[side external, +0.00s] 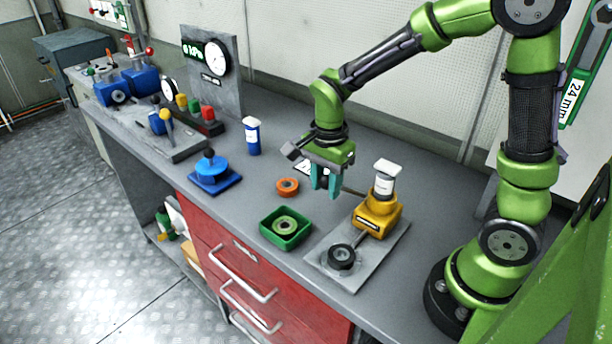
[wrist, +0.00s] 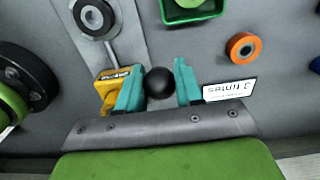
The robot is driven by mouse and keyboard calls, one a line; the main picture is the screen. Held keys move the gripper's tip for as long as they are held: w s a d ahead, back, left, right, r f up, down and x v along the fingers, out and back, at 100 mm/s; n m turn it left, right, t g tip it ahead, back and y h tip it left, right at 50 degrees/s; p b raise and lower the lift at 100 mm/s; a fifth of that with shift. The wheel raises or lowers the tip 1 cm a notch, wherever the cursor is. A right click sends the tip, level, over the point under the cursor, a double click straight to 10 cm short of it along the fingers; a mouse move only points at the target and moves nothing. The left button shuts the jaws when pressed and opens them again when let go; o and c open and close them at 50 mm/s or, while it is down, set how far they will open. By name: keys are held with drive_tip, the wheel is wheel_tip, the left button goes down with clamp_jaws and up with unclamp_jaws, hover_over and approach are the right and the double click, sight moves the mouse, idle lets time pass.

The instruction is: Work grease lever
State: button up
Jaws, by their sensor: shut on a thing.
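The yellow grease pump (side external: 377,216) stands on a grey plate at the right of the bench, with a white-capped cartridge (side external: 384,180) upright on it. Its thin lever (side external: 353,191) reaches left to my gripper (side external: 325,182). In the wrist view, the lever's black ball knob (wrist: 159,83) sits between the two teal fingers of my gripper (wrist: 158,86), which is shut on it. The yellow pump body (wrist: 108,88) shows partly behind the left finger.
A black ring fitting (side external: 341,257) sits on the pump's plate. A green tray (side external: 285,228) with a ring inside, an orange ring (side external: 287,187), a blue-and-white cartridge (side external: 252,136) and a blue knobbed fixture (side external: 213,170) stand to the left. A "3 TIMES" label (wrist: 230,89) lies beside my gripper.

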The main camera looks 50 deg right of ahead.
drive_tip(key=shift+a+f, duration=0.7)
drive_tip(key=shift+f, duration=0.25)
drive_tip(key=shift+a+f, duration=0.1)
drive_tip(key=shift+f, duration=0.05)
drive_tip(key=shift+a+f, duration=0.45)
drive_tip(key=shift+f, duration=0.55)
drive_tip(key=shift+a+f, duration=0.2)
drive_tip(key=shift+f, duration=0.65)
drive_tip(key=shift+d+r, duration=0.1)
drive_tip(key=shift+r, duration=0.05)
